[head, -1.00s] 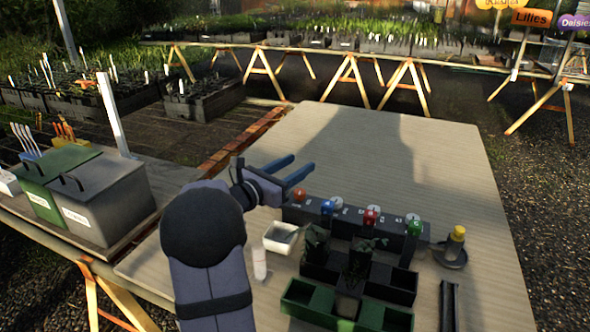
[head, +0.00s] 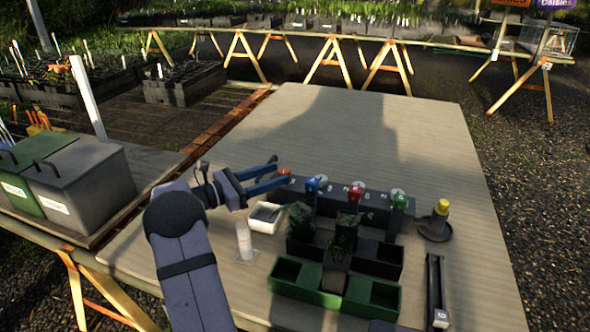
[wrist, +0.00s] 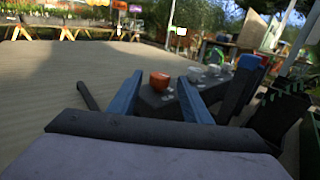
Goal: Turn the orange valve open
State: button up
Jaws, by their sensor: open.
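The orange valve (head: 284,172) is a small round cap at the left end of a dark manifold block (head: 336,196). My gripper (head: 279,170) is open, its two blue fingers pointing right at this end of the block. In the wrist view the orange valve (wrist: 159,81) appears between the two fingertips (wrist: 160,79), with nothing held. Whether the fingers touch the cap cannot be told. Blue (head: 312,185), red (head: 356,192) and green (head: 400,200) valves stand further right along the block.
A white dish (head: 265,226) and a white tube (head: 243,240) sit below my gripper. A yellow-topped item (head: 441,208) stands right. The board behind is clear.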

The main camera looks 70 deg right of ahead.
aim_at(295, 175)
jog(key=shift+x, duration=3.7)
jog(key=c, duration=1)
